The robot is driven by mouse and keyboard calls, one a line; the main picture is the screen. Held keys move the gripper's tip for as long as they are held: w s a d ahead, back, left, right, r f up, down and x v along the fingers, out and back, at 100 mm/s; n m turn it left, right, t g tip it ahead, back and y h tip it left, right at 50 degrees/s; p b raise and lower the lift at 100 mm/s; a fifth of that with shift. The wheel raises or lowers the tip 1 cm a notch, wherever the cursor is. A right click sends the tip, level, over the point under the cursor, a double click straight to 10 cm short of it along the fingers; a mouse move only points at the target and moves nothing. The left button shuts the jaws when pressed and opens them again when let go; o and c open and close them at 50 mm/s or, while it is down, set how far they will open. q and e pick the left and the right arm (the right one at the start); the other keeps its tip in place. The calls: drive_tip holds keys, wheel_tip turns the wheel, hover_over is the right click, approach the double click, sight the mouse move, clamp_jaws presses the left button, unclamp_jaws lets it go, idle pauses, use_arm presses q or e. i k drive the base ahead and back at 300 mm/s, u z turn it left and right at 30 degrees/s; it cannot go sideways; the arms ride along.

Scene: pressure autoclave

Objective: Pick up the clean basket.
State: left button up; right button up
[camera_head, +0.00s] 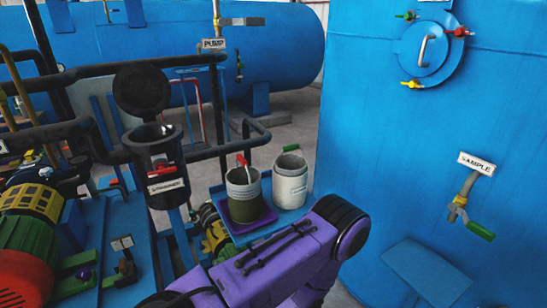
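Two containers stand side by side at the middle of the view. The right one is a whitish bucket (290,187) with a label too small to read and a grey rim or insert (291,161) at its top. The left one is a green container (244,208) with a grey upper band and a red handle (242,160) above it. I cannot tell for certain which holds the clean basket. A purple arm link of mine crosses the lower middle, in front of the containers. Neither gripper shows.
The green container stands on a purple tray (267,219) on a blue stand. A dark strainer housing (158,172) with its lid (141,90) raised is at the left, among pipes. A large blue tank (400,140) with a sample valve (462,199) fills the right.

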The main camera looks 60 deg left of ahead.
sight(289, 165)
drive_tip(key=k, duration=0.45)
drive_tip(key=u, duration=0.7)
